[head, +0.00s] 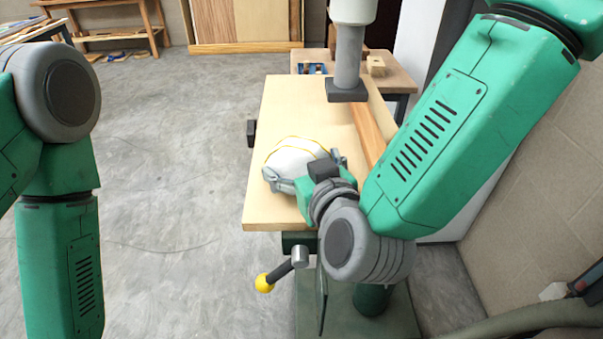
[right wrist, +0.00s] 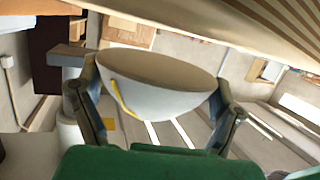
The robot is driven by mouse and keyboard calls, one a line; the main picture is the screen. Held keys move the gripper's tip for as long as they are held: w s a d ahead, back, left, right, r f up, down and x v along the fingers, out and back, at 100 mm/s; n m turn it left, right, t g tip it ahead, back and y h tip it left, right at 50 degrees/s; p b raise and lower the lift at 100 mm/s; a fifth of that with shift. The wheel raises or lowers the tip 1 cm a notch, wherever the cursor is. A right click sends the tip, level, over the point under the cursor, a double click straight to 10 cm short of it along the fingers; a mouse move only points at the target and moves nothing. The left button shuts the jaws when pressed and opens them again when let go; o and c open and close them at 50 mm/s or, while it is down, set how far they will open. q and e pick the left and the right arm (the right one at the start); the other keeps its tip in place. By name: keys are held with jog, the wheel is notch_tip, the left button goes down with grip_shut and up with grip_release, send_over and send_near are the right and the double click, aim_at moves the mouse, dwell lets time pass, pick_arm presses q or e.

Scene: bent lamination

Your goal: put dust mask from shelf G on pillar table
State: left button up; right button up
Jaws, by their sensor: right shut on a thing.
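The dust mask (head: 293,157) is a white cup with yellow straps. In the head view it is at the near left part of a pale wooden tabletop (head: 291,103), which looks like the pillar table. My right gripper (head: 305,172) is shut on the mask, with a finger on either side. In the right wrist view the mask (right wrist: 160,82) sits between the two fingers (right wrist: 156,112). I cannot tell whether the mask touches the tabletop. My left arm shows at the left edge of the head view, but its gripper is out of view.
A grey machine column with a dark square foot (head: 347,88) stands over the far part of the tabletop. A yellow-knobbed lever (head: 265,283) sticks out below the near edge. A small bench (head: 396,80) with a wooden block (head: 376,66) is behind. The floor at left is clear.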

notch_tip(320, 180, down, 2)
jog(key=shift+s+f, duration=0.1)
jog(key=shift+a, duration=0.25)
jog(key=shift+a+f, duration=0.1)
jog(key=shift+f, duration=0.15)
jog(key=shift+d+f+b, duration=0.2)
jog(key=shift+f+b, duration=0.15)
jog(key=shift+b, duration=0.1)
jog(key=o, duration=0.8)
jog(key=shift+o, duration=0.6)
